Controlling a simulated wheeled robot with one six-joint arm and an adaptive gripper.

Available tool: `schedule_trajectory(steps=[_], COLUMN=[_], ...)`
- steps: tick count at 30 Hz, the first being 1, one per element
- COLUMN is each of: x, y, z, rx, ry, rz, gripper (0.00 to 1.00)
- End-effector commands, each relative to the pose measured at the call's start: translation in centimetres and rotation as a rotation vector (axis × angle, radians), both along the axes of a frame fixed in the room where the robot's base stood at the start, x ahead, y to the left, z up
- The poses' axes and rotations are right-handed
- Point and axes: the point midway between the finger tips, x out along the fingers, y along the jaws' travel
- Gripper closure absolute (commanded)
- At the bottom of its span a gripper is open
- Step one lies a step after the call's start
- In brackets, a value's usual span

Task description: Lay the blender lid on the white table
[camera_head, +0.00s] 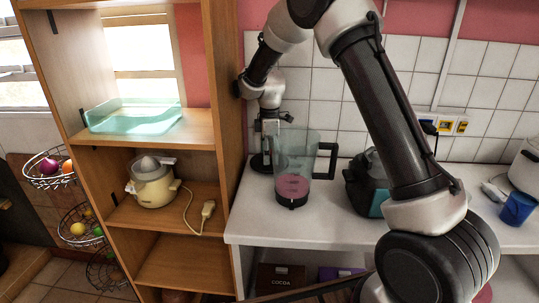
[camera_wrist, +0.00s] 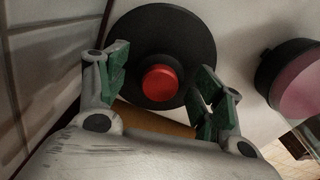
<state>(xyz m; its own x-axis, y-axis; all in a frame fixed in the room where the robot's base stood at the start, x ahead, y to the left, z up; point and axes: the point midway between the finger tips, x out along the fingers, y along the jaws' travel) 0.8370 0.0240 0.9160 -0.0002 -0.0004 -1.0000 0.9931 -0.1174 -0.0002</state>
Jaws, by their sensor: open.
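The blender lid is a black disc with a red knob (camera_wrist: 162,82). In the wrist view its black rim (camera_wrist: 182,32) shows beyond my gripper (camera_wrist: 160,75), whose two green-padded fingers are open on either side of the knob. I cannot tell whether they touch the lid. In the head view, part of the dark lid (camera_head: 259,163) shows at the left end of the white table (camera_head: 330,228), below my gripper (camera_head: 270,138). My fingers partly hide it there, and its exact support is unclear.
A clear blender jug (camera_head: 296,160) with pink contents and a black handle stands just right of my gripper. A black-and-teal appliance (camera_head: 368,182) is further right, with a blue cup (camera_head: 516,209) beyond. A wooden shelf (camera_head: 221,110) borders the left. The table's front strip is clear.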

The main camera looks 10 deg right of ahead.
Motion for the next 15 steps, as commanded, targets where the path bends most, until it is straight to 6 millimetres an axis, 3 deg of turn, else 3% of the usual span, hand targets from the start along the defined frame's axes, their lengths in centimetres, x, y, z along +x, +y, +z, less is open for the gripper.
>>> schedule_trajectory(steps=[15], x=[0.1], y=[0.0], z=[10.2], rx=[0.001], ry=[-0.002], rz=[0.0], gripper=[0.33])
